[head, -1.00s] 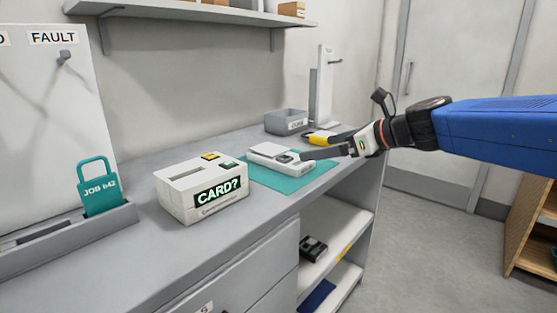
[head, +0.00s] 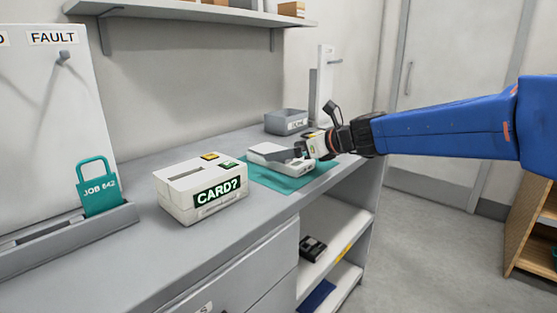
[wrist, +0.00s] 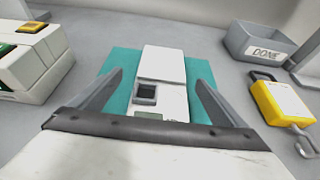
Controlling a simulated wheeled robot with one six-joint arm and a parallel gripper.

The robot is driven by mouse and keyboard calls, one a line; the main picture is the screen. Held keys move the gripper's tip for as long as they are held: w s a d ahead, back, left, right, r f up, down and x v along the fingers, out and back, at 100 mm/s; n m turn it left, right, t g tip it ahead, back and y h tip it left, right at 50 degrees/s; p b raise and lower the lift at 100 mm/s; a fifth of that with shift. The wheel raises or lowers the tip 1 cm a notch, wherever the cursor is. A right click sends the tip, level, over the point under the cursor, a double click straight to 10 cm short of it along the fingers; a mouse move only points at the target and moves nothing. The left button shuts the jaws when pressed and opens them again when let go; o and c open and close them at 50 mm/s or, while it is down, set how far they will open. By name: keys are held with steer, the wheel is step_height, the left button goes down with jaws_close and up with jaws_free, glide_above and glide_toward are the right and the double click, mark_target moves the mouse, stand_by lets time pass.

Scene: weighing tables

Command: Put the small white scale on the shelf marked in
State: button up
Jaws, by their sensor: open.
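The small white scale (head: 274,154) lies on a teal mat (head: 262,178) on the grey bench. In the wrist view the scale (wrist: 164,68) sits between the two grey fingers of my gripper (wrist: 160,95), with a gap on each side. My gripper (head: 298,155) is open, at the right end of the scale in the head view. Two shelf levels (head: 335,234) show under the bench. A yellow mark (head: 346,251) is on the upper one's edge, too small to read, so I cannot tell which shelf is marked in.
A white box reading CARD? (head: 195,190) stands left of the mat. A grey bin marked DONE (wrist: 258,45) and a yellow tagged item (wrist: 283,100) are to the right in the wrist view. A black object (head: 312,248) lies on the upper shelf. Floor right of the bench is clear.

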steer(key=shift+x, duration=2.55)
steer(key=shift+w+d+f, duration=0.1)
steer(key=shift+w+d, duration=0.05)
steer(key=shift+d, duration=0.05)
steer(key=shift+c, duration=0.6)
steer(key=c, duration=1.4)
